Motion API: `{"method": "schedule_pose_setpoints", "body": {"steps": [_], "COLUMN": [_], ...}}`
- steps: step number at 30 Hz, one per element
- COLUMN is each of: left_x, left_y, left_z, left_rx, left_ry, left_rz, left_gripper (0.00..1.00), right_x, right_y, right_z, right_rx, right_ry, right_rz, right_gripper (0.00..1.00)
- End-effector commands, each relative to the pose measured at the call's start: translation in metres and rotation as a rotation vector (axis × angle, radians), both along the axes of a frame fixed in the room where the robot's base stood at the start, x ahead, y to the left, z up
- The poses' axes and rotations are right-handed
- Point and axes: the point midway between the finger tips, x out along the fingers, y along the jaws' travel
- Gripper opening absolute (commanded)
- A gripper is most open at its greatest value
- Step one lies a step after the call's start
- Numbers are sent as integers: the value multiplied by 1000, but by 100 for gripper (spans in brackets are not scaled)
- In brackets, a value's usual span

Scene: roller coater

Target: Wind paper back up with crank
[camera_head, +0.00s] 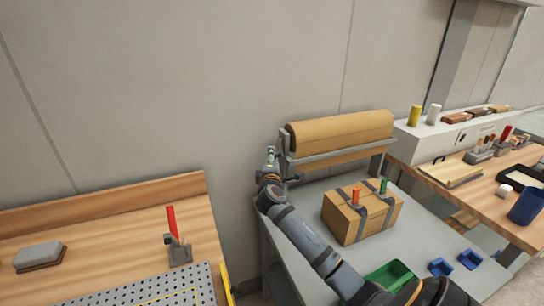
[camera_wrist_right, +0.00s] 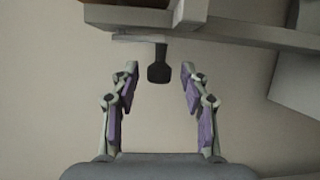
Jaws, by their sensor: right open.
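The brown paper roll (camera_head: 340,130) lies in its grey holder at the back of the grey table, with a strip of paper (camera_head: 335,160) below it. A dark crank handle (camera_wrist_right: 158,66) hangs under the holder's edge in the right wrist view. My right gripper (camera_wrist_right: 160,72) is open, its two fingers to either side of the handle with gaps on both sides. In the head view my right gripper (camera_head: 270,154) is small and sits at the holder's left end, hiding the crank there. My left gripper is out of view.
A strapped cardboard box (camera_head: 362,214) stands on the grey table (camera_head: 310,195), close to my right arm. Green (camera_head: 390,276) and blue bins (camera_head: 441,267) lie in front. A wooden bench (camera_head: 120,228) with a red-handled clamp (camera_head: 176,240) stands left; a cluttered workbench (camera_head: 480,195) stands right.

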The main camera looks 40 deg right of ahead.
Motion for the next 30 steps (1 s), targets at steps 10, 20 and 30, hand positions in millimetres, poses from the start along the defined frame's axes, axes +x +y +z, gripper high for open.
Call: {"method": "schedule_pose_setpoints", "body": {"steps": [10,20,30], "left_x": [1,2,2], "left_y": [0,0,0], "left_z": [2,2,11], "left_rx": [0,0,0], "left_ry": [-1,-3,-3], "left_rz": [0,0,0], "left_gripper": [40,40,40], "right_x": [10,10,10], "right_y": [-9,-9,-8], "right_z": [-1,-1,3], "right_rx": [1,1,4], "right_ry": [-1,-1,11], "right_rz": [0,0,0], "right_gripper": [46,11,0]}}
